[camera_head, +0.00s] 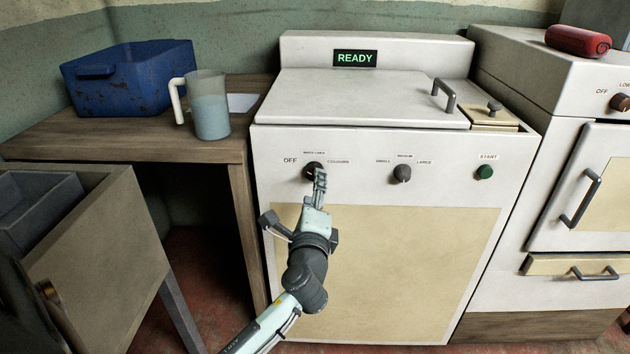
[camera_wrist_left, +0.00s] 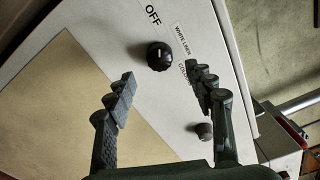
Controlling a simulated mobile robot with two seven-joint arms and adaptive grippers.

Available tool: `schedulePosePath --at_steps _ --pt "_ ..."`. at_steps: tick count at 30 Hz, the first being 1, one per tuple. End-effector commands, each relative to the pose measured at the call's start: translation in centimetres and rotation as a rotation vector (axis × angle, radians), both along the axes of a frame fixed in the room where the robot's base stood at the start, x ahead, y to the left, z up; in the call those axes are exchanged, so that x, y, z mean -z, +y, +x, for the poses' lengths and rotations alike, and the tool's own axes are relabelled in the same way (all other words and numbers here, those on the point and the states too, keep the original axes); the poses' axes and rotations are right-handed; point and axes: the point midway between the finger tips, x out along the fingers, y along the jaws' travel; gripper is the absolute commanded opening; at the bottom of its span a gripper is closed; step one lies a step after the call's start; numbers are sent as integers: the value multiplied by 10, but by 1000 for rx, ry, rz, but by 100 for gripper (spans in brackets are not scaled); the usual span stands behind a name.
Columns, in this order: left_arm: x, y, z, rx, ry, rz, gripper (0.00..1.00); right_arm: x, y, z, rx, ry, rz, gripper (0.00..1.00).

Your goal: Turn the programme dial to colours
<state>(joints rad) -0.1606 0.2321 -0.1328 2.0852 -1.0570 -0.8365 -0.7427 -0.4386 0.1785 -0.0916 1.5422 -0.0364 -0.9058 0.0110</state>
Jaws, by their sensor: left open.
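The programme dial (camera_head: 312,170) is a small black knob at the left of the white washer's (camera_head: 386,150) front panel. OFF is printed to its left, a small label above it and COLOURS to its right. My left gripper (camera_head: 320,175) is just in front of it and partly covers it. In the left wrist view the dial (camera_wrist_left: 159,57) sits ahead, between the two open fingers (camera_wrist_left: 161,73) and apart from both. Its short pale mark seems to lie towards OFF. The right gripper is not in view.
A second dial (camera_head: 402,173) and a green START button (camera_head: 485,172) are further right on the panel. The display (camera_head: 355,58) reads READY. A jug (camera_head: 208,105) and a blue bin (camera_head: 130,78) stand on the wooden table. An open drawer (camera_head: 100,260) juts out at left.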

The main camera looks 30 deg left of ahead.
Motion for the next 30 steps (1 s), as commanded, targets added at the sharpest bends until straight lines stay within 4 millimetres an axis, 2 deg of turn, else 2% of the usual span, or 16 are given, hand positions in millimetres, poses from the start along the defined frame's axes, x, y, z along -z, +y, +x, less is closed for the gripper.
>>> schedulePosePath --at_steps 3,10,15,30 --pt "1 -14 -23 1 3 -3 54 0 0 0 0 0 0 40" --pt "1 -31 -50 0 2 0 54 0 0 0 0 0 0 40" --pt "0 -34 -56 0 1 0 54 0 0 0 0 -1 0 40" --pt "0 -34 -56 0 1 1 54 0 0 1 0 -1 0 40"
